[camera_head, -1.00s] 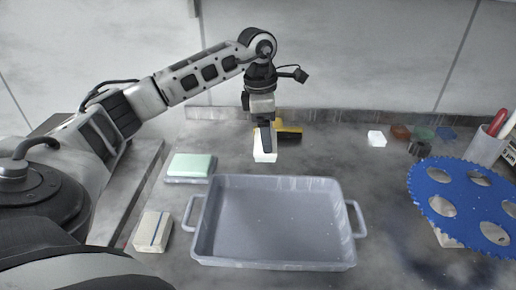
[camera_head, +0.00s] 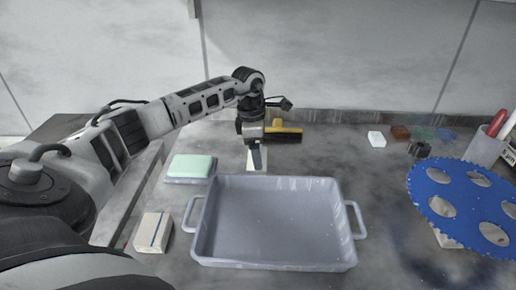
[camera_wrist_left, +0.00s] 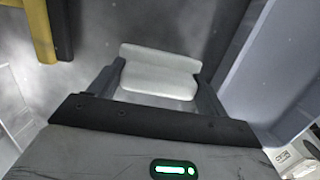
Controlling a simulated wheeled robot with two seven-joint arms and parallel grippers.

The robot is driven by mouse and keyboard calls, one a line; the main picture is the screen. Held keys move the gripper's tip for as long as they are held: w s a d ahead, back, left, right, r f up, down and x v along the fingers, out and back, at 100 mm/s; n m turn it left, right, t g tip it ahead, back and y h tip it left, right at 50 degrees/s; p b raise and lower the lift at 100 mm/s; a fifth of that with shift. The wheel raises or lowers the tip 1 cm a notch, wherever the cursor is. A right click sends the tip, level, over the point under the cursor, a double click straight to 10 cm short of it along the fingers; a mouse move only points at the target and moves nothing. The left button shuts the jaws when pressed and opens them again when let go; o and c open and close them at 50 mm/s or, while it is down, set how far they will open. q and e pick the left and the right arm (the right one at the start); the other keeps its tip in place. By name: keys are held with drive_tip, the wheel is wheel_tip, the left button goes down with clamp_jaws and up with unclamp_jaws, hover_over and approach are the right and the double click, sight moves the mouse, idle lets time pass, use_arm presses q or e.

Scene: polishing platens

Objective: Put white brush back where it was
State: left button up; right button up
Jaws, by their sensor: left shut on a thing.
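The white brush (camera_wrist_left: 160,76) is a pale block with a raised ridge, between the two fingers of my left gripper (camera_wrist_left: 155,88) in the left wrist view. In the head view my left gripper (camera_head: 256,158) points down just behind the grey tray's back rim, shut on the white brush (camera_head: 250,160). Its fingers hide much of the brush there. I cannot tell whether the brush touches the table. My right gripper is in neither view.
The grey tray (camera_head: 345,197) stands in front. A yellow-and-black tool (camera_head: 285,134) lies behind the gripper. A green-topped block (camera_head: 191,166) and a beige block (camera_head: 153,232) are left. A blue disc (camera_head: 470,180) and small coloured blocks are right.

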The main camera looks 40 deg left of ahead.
use_arm(q)
drive_tip(key=shift+f, duration=0.15)
drive_tip(key=o, duration=1)
drive_tip(key=shift+o, duration=0.2)
wheel_tip(320, 180, up, 12)
drive_tip(key=a, duration=0.1)
drive_tip(key=shift+s, duration=0.45)
